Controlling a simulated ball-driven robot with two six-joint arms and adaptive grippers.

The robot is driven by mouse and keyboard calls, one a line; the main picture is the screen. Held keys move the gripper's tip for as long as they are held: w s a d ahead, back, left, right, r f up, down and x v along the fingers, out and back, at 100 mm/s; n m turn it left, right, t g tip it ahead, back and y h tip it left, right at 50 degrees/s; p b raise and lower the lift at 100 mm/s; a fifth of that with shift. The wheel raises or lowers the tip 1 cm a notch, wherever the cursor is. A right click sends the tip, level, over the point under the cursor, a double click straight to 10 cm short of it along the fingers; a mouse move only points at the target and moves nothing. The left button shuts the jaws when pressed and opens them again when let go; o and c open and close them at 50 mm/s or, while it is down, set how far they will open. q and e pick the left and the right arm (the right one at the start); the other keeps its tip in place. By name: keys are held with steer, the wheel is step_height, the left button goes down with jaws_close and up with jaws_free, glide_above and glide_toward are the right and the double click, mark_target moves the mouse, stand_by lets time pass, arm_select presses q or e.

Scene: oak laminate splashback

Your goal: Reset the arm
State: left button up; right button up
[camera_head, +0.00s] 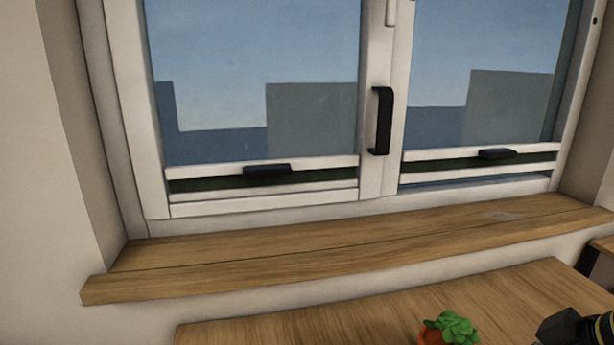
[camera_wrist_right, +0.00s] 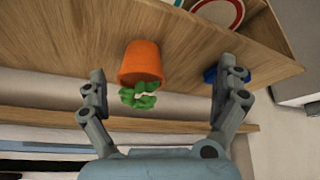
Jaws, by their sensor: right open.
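My right gripper (camera_wrist_right: 163,78) is open in the right wrist view, its two grey fingers spread wide apart. An orange pot with a green plant (camera_wrist_right: 141,63) shows in the space between the fingers, beyond them on the wooden surface. I see no finger touching it, and the gripper looks empty. The same potted plant (camera_head: 450,328) shows at the bottom edge of the head view, partly cut off. My left gripper is in neither view.
A wooden worktop (camera_head: 300,316) lies below the wooden window sill (camera_head: 350,245). The white window (camera_head: 377,178) has a black handle (camera_head: 382,120). In the wrist view, a blue object (camera_wrist_right: 211,75) sits partly behind one finger, and a round plate (camera_wrist_right: 218,10) shows at the top.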

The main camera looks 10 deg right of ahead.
steer(key=s+m+g+h, duration=0.1)
steer(key=s+m+h, duration=0.3)
steer(key=s, duration=0.5)
step_height(320, 180, down, 30)
steer(key=s+d+m+g+b, duration=0.1)
steer(key=s+d+g+b, duration=0.1)
steer(key=b, duration=0.1)
steer(key=s+d+f+b, duration=0.1)
steer(key=s+f+b, duration=0.1)
steer(key=s+f, duration=1.6)
steer(key=shift+s+f+g+y, duration=0.25)
steer(key=shift+s+g+y, duration=0.05)
steer(key=shift+g+y, duration=0.1)
